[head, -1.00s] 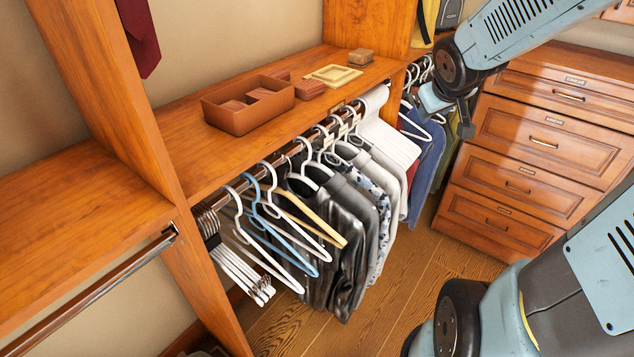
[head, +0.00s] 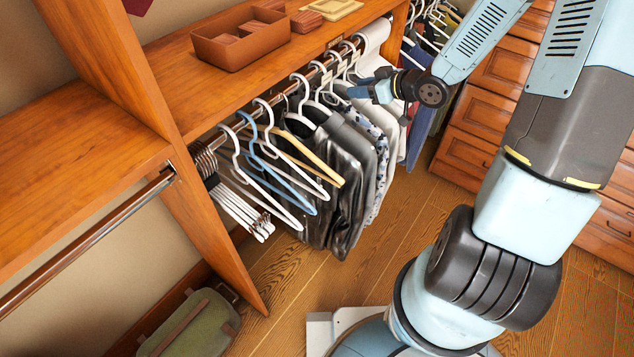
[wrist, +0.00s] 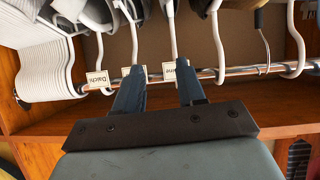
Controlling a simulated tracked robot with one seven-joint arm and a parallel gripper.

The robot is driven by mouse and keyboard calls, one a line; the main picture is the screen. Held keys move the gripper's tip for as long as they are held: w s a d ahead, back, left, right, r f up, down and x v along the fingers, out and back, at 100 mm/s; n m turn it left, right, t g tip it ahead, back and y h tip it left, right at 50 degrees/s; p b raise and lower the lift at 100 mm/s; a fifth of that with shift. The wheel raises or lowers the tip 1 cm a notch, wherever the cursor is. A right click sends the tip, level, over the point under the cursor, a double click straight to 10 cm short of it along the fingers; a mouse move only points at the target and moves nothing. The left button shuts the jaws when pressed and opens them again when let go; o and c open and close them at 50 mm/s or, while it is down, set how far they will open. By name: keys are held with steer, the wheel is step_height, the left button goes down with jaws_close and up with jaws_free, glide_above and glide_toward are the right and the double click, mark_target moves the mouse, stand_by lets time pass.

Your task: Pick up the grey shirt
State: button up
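Several garments hang from the rod in the head view. Shiny dark grey ones (head: 345,165) hang beside a patterned shirt (head: 372,130), with paler garments farther along. I cannot tell for certain which is the grey shirt; my gripper hides part of the pale ones. My gripper (head: 355,92) is at the upper part of the row, just below the rod. In the wrist view my gripper (wrist: 157,78) has its fingers apart, with nothing clearly held. White hanger hooks (wrist: 172,32) and label tags (wrist: 170,71) show close behind and between the fingers.
The metal rod (wrist: 75,88) runs beneath the wooden shelf (head: 185,92), which bears a brown tray (head: 225,52). Empty hangers (head: 245,185) hang at the left. Drawers (head: 465,145) stand at the right. A green bag (head: 190,325) lies on the floor. The floor before the clothes is open.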

steer(key=y, duration=0.1)
glide_toward(318, 93)
steer(key=x, duration=0.5)
steer(key=shift+w+d+r, duration=0.15)
steer(key=shift+w+r, duration=0.1)
steer(key=shift+w, duration=0.15)
steer(key=shift+s+f+x, duration=0.15)
steer(key=shift+x, duration=1.15)
steer(key=shift+s+f+x, duration=0.1)
steer(key=shift+s+x, duration=0.05)
steer(key=shift+x, duration=1.15)
steer(key=shift+c, duration=0.2)
jaws_close()
